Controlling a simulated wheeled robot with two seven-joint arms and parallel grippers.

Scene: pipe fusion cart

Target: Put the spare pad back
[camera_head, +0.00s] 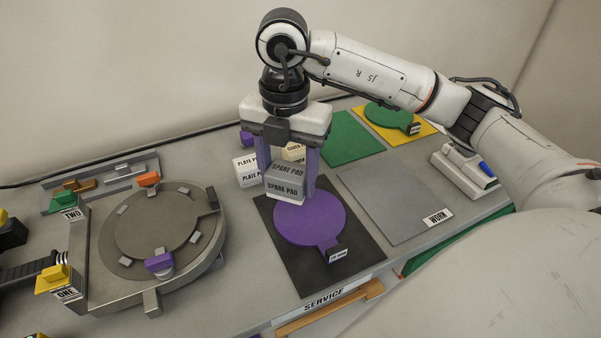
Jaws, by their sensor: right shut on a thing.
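My right gripper (286,172) points down with its purple fingers on either side of a grey and white block marked SPARE PAD (286,188). It is shut on this block. The block is at the back edge of a purple disc (308,222) with a labelled tab, which lies on a dark mat (285,270). I cannot tell whether the block touches the disc or hangs just above it. My left gripper is not in view.
A round grey fixture (160,225) with orange, purple and yellow clips stands at left. A grey holder (465,170) stands near my right arm.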

